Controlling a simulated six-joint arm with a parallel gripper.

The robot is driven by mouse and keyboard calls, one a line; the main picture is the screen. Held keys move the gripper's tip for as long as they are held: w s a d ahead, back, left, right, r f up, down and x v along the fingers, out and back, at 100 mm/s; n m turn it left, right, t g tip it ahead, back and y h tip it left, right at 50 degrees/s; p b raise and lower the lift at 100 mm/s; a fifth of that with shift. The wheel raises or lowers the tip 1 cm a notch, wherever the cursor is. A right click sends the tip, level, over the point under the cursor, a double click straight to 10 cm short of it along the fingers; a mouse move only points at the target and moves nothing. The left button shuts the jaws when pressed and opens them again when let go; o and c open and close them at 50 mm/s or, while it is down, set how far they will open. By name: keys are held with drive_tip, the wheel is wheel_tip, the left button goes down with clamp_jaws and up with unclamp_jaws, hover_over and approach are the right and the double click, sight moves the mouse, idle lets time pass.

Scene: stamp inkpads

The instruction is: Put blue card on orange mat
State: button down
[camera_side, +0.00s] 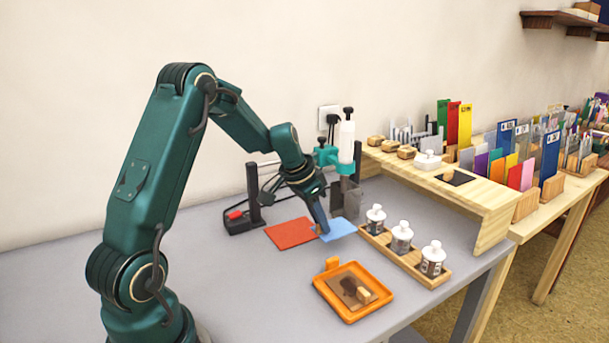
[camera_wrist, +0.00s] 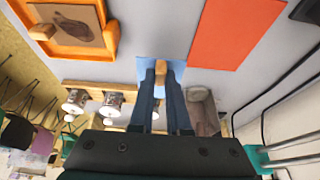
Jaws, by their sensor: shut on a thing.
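The blue card (camera_side: 340,229) is at the back middle of the grey table, just right of the orange mat (camera_side: 290,233), which looks red-orange, flat and bare. My gripper (camera_side: 325,229) points down at the card's left part. In the wrist view its fingertips (camera_wrist: 161,66) are shut on a small tan block at the card. I cannot tell whether the card is raised off the table.
An orange tray (camera_side: 325,290) with a brown pad and wooden block sits in front. A wooden rack (camera_side: 385,253) of several white-capped bottles stands right. Behind are a black stapler-like device (camera_side: 240,222) and a teal-clamped stand (camera_side: 345,160). The table's left side is clear.

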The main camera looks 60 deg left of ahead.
wheel_tip(320, 180, up, 6)
hover_over(287, 233)
drive_tip(key=s+d, duration=0.4)
drive_tip(key=shift+w+a, duration=0.9)
drive_tip(key=shift+a, duration=0.95)
drive_tip(key=f, duration=1)
drive_tip(key=shift+w+a+f, duration=0.1)
drive_tip(key=shift+w, duration=0.1)
drive_tip(key=shift+f, duration=0.1)
drive_tip(key=c, duration=0.9)
unclamp_jaws()
